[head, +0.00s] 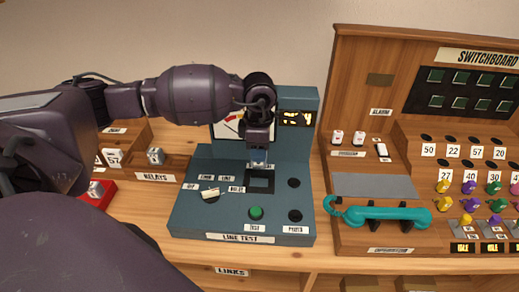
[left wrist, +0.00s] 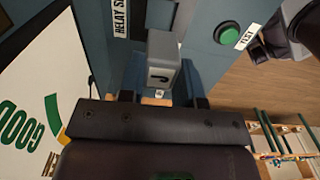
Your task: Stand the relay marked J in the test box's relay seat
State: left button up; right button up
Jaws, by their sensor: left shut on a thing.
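The relay is a small grey block with a pale marked face in the left wrist view (left wrist: 163,75); the mark looks like a J seen turned. My left gripper (head: 259,152) is shut on it, one dark finger on each side. In the head view the held relay (head: 259,158) shows as a pale bit below the fingers. It is just over the dark square relay seat (head: 261,186) of the blue-grey test box (head: 185,222). I cannot tell whether its lower end touches the seat. My right gripper is not in view.
The test box has a green button (head: 256,212), a white lever (head: 209,193) and black knobs (head: 294,183). Left stand a wooden relay rack (head: 175,165) and a red tray (head: 104,196). Right is the switchboard (head: 333,130) with a teal handset (head: 380,213).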

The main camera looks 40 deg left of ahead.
aim_at(259, 166)
pick_arm(q)
jog(key=shift+f+b, duration=1)
jog(key=shift+f, duration=1.6)
jog(key=shift+f+b, duration=0.3)
jog(key=shift+f, duration=0.05)
jog(key=shift+f+b, duration=0.4)
jog(key=shift+f, duration=0.35)
jog(key=o, duration=1.2)
jog(key=shift+r, duration=0.2)
